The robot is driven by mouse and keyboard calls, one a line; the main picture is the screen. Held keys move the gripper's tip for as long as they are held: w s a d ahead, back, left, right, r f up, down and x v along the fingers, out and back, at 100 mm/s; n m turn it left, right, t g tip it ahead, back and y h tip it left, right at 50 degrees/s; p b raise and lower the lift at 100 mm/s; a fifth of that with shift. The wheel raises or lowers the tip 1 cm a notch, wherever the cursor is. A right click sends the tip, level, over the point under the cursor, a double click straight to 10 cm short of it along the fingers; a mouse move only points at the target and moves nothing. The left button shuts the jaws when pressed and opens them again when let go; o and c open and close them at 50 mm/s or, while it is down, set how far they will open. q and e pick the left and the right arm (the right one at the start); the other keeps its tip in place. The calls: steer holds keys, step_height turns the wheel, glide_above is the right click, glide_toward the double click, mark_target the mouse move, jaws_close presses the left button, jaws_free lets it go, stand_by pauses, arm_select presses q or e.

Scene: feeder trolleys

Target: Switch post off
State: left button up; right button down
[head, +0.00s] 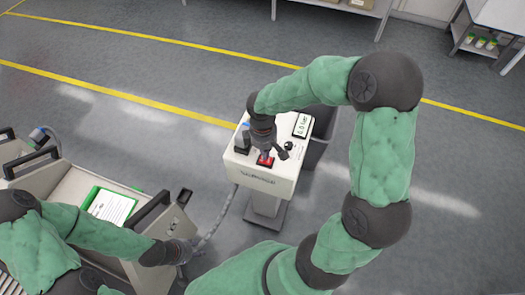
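The post (267,179) is a white box on a grey pedestal in the middle of the head view. A red switch (265,161) is on its top face near the front edge. My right arm arches over from the right, and my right gripper (264,150) points down just above the red switch. Whether it touches the switch, and how its fingers stand, is unclear. My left gripper (190,250) is low at the trolley's right side, by the end of a grey hose (221,214) that runs to the post. Whether it grips the hose cannot be told.
A trolley (68,188) with dark handles and a green-framed sheet (108,206) stands at left. The post's top also carries a small display (302,125) and a dark knob. Yellow lines mark the open grey floor behind. Shelving (487,40) stands at far right.

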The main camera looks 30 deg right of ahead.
steer(key=shift+r, duration=0.1)
stand_by(0.3)
steer(key=shift+w+r+p, duration=0.1)
steer(key=shift+r+p, duration=0.5)
steer(key=r+p, duration=0.3)
steer(key=shift+w+a+r, duration=0.15)
steer(key=shift+w+a, duration=0.05)
step_height(320, 180, up, 9)
steer(key=w+a+p, duration=0.1)
steer(key=p, duration=0.1)
steer(key=shift+w+p, duration=0.2)
steer(key=shift+p, duration=0.1)
steer(key=shift+a, duration=0.1)
